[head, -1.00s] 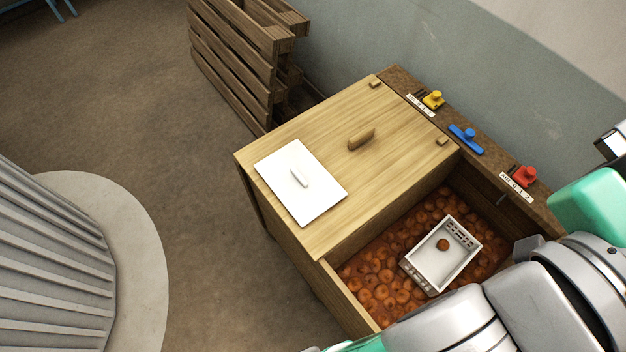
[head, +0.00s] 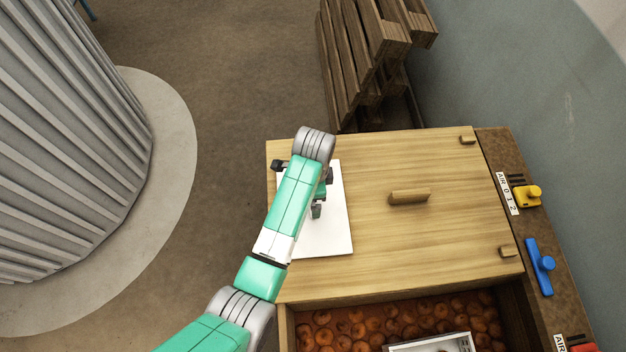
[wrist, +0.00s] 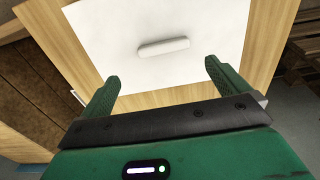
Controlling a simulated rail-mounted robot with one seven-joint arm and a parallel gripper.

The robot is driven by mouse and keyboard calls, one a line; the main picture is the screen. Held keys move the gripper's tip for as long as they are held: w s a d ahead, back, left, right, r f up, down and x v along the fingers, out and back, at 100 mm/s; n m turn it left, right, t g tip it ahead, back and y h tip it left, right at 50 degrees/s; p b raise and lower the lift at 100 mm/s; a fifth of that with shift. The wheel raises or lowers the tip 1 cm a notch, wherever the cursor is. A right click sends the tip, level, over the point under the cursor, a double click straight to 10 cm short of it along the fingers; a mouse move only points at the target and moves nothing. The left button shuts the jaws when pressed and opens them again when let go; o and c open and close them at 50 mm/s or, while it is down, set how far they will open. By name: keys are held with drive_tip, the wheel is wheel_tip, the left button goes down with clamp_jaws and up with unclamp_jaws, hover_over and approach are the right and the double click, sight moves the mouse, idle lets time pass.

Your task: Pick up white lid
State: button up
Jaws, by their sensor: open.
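The white lid (head: 338,218) is a flat rectangle lying on the left part of the wooden top (head: 440,170). In the head view my arm covers much of it, and its handle is hidden or hard to make out there. In the wrist view the lid (wrist: 112,50) fills the upper middle, with its white bar handle (wrist: 164,47) in plain sight. My gripper (wrist: 161,78) is open and empty; its two green fingers point at the lid, spread wider than the handle, and the handle lies beyond the tips. In the head view my gripper (head: 318,200) is over the lid.
A wooden handle (head: 409,197) stands on the top, right of the lid. Below is an open bin of round brown pieces (head: 340,325) with a white tray (head: 430,345). Yellow (head: 530,196) and blue (head: 541,266) knobs line the right ledge. A pallet (head: 365,50) stands behind.

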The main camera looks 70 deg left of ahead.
wheel_tip(320, 180, down, 2)
drive_tip(key=shift+s+f, duration=0.1)
drive_tip(key=shift+f, duration=0.15)
drive_tip(key=f, duration=0.5)
drive_tip(key=shift+a+f+b, duration=0.1)
drive_tip(key=shift+a+b, duration=0.2)
drive_tip(key=shift+b, duration=0.1)
drive_tip(key=shift+c, duration=0.2)
drive_tip(key=c, duration=1)
drive_tip(key=shift+o, duration=0.2)
